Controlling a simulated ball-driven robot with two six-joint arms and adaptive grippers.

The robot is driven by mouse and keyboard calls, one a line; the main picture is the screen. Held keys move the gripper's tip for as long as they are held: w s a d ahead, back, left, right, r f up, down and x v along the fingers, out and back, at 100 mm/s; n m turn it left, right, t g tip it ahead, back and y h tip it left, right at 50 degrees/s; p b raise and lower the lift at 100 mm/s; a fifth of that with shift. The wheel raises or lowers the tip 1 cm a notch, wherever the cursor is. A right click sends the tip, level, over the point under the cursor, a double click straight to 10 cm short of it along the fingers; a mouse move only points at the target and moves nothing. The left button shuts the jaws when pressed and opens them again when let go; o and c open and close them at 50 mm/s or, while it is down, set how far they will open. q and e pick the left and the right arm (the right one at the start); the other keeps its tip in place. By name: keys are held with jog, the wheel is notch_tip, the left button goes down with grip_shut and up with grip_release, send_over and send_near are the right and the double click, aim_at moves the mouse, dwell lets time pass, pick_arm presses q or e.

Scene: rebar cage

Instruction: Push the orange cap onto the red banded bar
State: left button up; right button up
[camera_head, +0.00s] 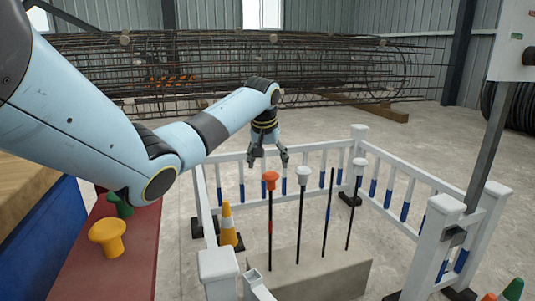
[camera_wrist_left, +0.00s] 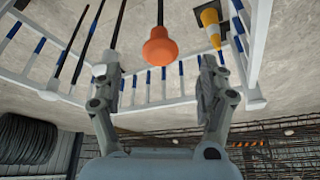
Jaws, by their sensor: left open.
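The orange cap (camera_head: 270,178) sits at the top of a dark upright bar, the red banded bar (camera_head: 270,225), the leftmost of the row. I cannot tell how far down the cap is. My left gripper (camera_head: 268,161) points down just above the cap with its fingers spread, open and empty. In the left wrist view the orange cap (camera_wrist_left: 160,48) shows between the lines of the two open fingers (camera_wrist_left: 158,62), apart from both, with its bar beyond it. My right gripper is not in view.
White caps (camera_head: 303,174) top two other bars; one bar (camera_head: 328,210) is bare. The bars rise from a concrete block (camera_head: 320,278) inside a white railing (camera_head: 335,147). A striped cone (camera_head: 227,222) stands left. A yellow cap (camera_head: 108,236) lies on a red surface (camera_head: 125,265).

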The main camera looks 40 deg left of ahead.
pick_arm(q)
jog(key=shift+v, duration=1.45)
